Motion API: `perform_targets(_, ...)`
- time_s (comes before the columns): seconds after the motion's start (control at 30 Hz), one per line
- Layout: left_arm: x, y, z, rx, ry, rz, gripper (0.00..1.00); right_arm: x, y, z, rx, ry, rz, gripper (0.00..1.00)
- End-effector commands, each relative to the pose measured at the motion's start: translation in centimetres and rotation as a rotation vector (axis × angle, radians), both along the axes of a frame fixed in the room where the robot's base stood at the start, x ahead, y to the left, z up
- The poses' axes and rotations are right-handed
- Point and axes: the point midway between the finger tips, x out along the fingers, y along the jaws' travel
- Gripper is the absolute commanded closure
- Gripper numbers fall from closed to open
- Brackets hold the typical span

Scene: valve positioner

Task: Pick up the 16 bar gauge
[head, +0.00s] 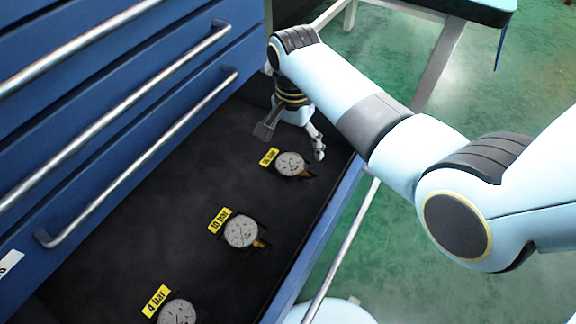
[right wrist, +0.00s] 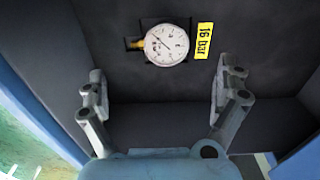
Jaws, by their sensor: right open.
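The 16 bar gauge (head: 290,164) is a round white dial with a brass stem, lying in the open drawer beside a yellow label. In the right wrist view the gauge (right wrist: 167,45) lies face up in a dark recess, its "16 bar" label (right wrist: 203,41) to the right. My right gripper (head: 292,140) is open and empty, above the drawer floor beside the gauge. In the right wrist view its fingers (right wrist: 160,85) are spread wide, with the gauge beyond their tips and not between them. My left gripper is in neither view.
The 10 bar gauge (head: 241,231) and the 4 bar gauge (head: 178,313) lie nearer in the same drawer (head: 130,225). Closed blue drawers with metal handles (head: 150,160) rise on the left. The drawer's blue rim (head: 310,245) runs along the right.

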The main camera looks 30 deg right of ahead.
Motion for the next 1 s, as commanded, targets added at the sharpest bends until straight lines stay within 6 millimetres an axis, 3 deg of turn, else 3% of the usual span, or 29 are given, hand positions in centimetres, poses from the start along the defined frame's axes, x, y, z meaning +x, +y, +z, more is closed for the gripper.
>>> perform_targets(0.07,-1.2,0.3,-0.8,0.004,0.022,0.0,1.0,-0.1,-0.1,-1.9,-0.001,0.005,0.0,0.0)
perform_targets(0.13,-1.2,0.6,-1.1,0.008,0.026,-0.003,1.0,-0.1,-0.1,-3.0,-0.001,0.003,0.001,0.0)
perform_targets(0.4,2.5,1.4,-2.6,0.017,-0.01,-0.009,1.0,0.0,-0.6,-6.8,-0.002,0.006,0.001,0.0)
perform_targets(0.5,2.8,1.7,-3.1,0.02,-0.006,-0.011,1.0,0.0,-0.6,-8.1,0.0,0.004,0.001,0.0)
perform_targets(0.87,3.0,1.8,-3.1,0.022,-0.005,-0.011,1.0,0.2,-0.6,-8.6,0.0,-0.001,0.001,0.01)
perform_targets(1.0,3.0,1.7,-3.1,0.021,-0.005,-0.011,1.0,0.1,-0.6,-8.6,-0.001,-0.001,0.001,0.2)
